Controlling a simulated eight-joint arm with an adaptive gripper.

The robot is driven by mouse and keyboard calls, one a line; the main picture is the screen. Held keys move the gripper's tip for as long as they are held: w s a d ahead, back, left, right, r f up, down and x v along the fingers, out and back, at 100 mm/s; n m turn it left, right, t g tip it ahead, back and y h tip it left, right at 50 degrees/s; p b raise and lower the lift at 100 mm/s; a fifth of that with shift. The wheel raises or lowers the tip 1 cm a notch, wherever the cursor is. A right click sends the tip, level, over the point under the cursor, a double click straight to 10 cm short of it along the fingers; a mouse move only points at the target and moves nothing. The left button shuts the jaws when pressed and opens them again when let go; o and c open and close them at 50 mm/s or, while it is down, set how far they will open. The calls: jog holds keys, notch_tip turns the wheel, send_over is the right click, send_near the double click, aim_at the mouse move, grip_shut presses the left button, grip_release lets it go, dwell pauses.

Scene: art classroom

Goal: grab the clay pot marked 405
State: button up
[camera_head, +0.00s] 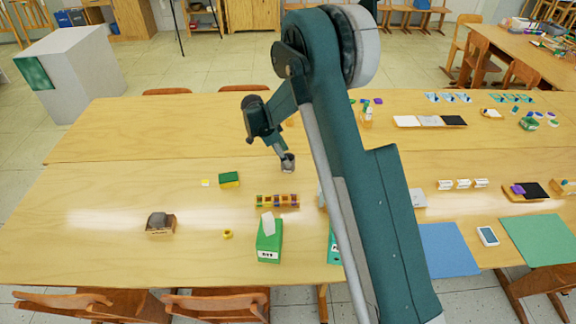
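No marking 405 can be read on anything in view. A small grey-brown cup-like object (288,166) is on the near table, right at the end of my arm; it is too small to tell whether it is a clay pot. My gripper (284,154) hangs at its upper edge. I cannot tell whether the fingers touch it, or whether they are open or shut. My arm hides part of the table to the right of it.
Near the gripper are a green-and-yellow block (229,180), a row of small coloured jars (278,201) and a green tissue box (269,246). A grey lump in a wooden tray (160,229) lies left. The table's left end is clear. A blue mat (447,252) lies right.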

aim_at(291, 157)
jog(key=shift+f, duration=0.1)
jog(key=shift+b+x, duration=0.45)
jog(key=shift+x, duration=2.05)
jog(key=shift+w, duration=0.15)
jog(key=shift+c, duration=0.4)
jog(key=c, duration=1)
